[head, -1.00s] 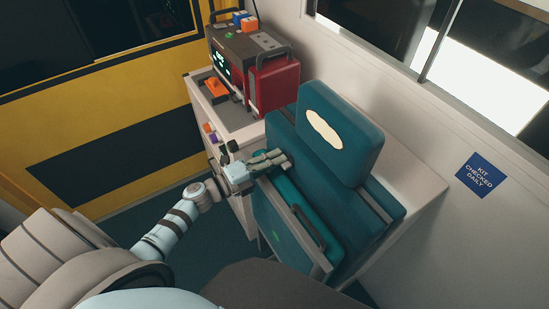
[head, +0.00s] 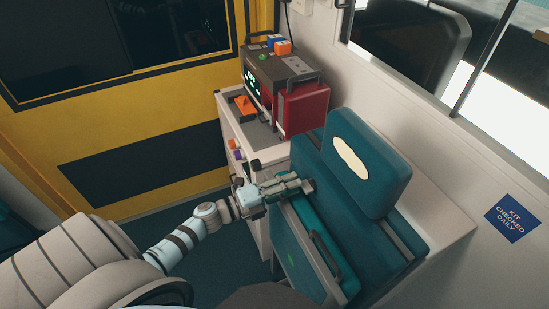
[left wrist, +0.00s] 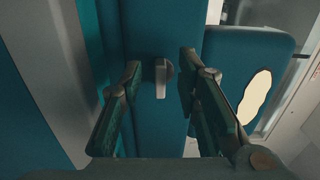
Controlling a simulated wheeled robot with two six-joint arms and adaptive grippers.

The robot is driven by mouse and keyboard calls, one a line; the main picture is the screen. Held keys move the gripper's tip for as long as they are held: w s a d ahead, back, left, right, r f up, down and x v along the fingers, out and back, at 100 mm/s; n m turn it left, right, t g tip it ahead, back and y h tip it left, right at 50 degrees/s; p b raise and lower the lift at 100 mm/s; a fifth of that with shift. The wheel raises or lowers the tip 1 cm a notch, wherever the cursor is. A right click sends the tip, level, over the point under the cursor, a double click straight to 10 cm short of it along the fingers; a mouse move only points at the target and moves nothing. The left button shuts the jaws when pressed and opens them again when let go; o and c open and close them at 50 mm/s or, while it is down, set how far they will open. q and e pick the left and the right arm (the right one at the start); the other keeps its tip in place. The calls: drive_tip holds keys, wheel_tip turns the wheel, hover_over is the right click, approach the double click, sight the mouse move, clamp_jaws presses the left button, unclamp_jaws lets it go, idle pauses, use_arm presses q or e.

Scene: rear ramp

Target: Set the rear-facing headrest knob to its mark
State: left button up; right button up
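The teal seat (head: 335,215) has a headrest (head: 385,185) with a cream patch. My left gripper (head: 308,186) is at the left side of the seat back, below the headrest. In the left wrist view a pale grey knob (left wrist: 161,80) with a bar-shaped handle pointing down sits on a teal panel. My left gripper (left wrist: 160,78) is open, one finger on each side of the knob, with gaps showing between. The headrest with its patch also shows in the left wrist view (left wrist: 225,65). I cannot make out a mark by the knob. The head view hides the knob. My right gripper is not in view.
A pale cabinet (head: 229,118) behind the seat carries a dark device (head: 262,75) and a red case (head: 303,107). A white wall with a blue sign (head: 512,218) is on the right.

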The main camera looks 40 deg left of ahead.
use_arm(q)
drive_tip(key=v, duration=0.9)
drive_tip(key=shift+s+a, duration=0.15)
drive_tip(key=shift+s, duration=0.05)
